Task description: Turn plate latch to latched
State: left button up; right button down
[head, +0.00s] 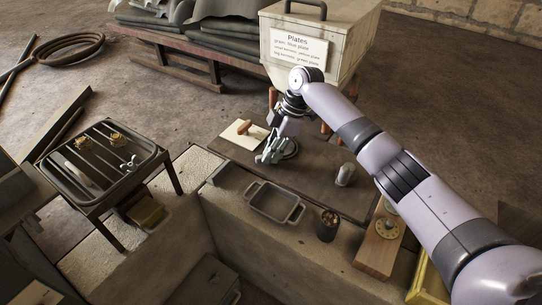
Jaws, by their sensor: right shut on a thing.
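My right gripper (265,158) reaches down from the right to the dark workbench top (315,178). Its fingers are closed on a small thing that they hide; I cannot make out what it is. A dark round part (288,150) sits right behind the fingers, partly covered by them. A cream plate (236,138) with an orange-brown wooden handle or block (246,128) lies just left of the gripper. I cannot make out the plate latch or its position for certain. My left gripper is not in view.
An empty grey tray (273,203), a dark cup (328,226) and a clear jar (345,174) stand on the bench's near side. A wooden board with brass discs (378,247) lies at right. A box labelled Plates (335,35) stands behind. A barred rack (103,160) stands left.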

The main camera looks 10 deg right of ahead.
jog(key=n+g+b, duration=0.1)
jog(key=n+b, duration=0.3)
jog(key=n, duration=0.1)
jog(key=shift+w+a+f+g+h+b, duration=0.1)
jog(key=shift+w+f+g+h+b, duration=0.1)
jog(key=shift+g+h+b, duration=0.15)
jog(key=shift+r+n+g+h+b, duration=0.2)
jog(key=shift+n+g+h+b, duration=0.2)
jog(key=shift+n+b, duration=0.95)
jog(key=shift+n, duration=0.35)
jog(key=c, duration=1.6)
grip_release()
jog(key=shift+g, duration=0.25)
notch_tip(320, 180, up, 10)
